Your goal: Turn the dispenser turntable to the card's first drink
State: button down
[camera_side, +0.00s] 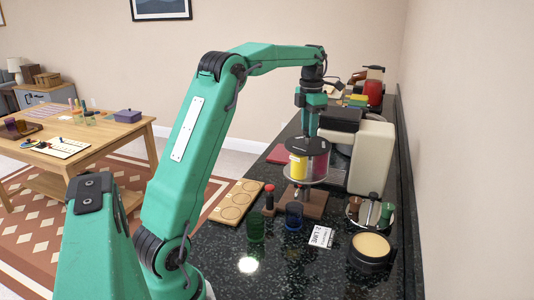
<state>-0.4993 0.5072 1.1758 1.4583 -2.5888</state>
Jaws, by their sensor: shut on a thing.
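The dispenser turntable (320,149) stands on the dark counter, with a black round top over a yellow canister (298,166) and a reddish-purple one (320,163). The yellow one faces the front left; any canisters behind are hidden. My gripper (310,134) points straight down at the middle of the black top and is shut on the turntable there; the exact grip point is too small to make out. A white card (321,236) lies on the counter in front; one line seems to read "2. LIME", the rest is too small to read.
A wooden board with round recesses (237,201), a green glass (256,229) and a blue glass (293,215) stand in front of the turntable. A cream machine (371,158) is close on its right. A round black tub (371,250) and a bottle caddy (368,213) stand front right.

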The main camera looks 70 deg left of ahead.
jog(key=shift+n, duration=1.7)
jog(key=shift+r, duration=0.1)
jog(key=c, duration=1)
grip_release()
jog(key=shift+r, duration=3.85)
jog(key=shift+d, duration=0.1)
